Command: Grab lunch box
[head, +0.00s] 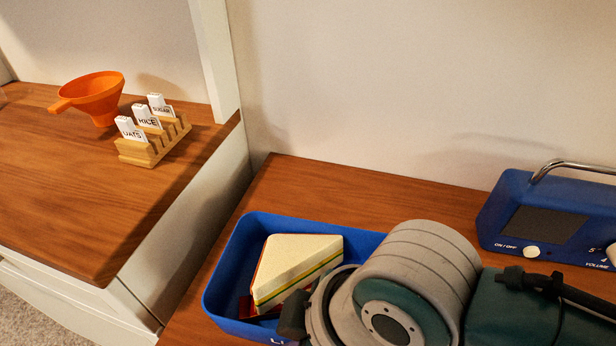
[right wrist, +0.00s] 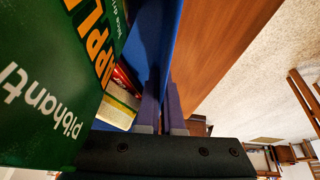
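The lunch box (head: 226,262) is an open blue tray on the wooden counter in the head view. A triangular sandwich (head: 297,262) lies in it. My right arm covers the box's right and front parts. In the right wrist view, the box's blue wall (right wrist: 181,28) runs down between the fingers of my right gripper (right wrist: 164,105). The fingers are close together, one on each side of the wall, and appear shut on it. The fingertips are hidden in the head view. My left gripper is in neither view.
A green carton (right wrist: 40,90) stands beside the right gripper in the wrist view. A blue radio (head: 540,215) is at the right. An orange funnel (head: 93,97) and a wooden rack (head: 160,140) with labelled tags stand on the left counter. Bare counter lies behind the box.

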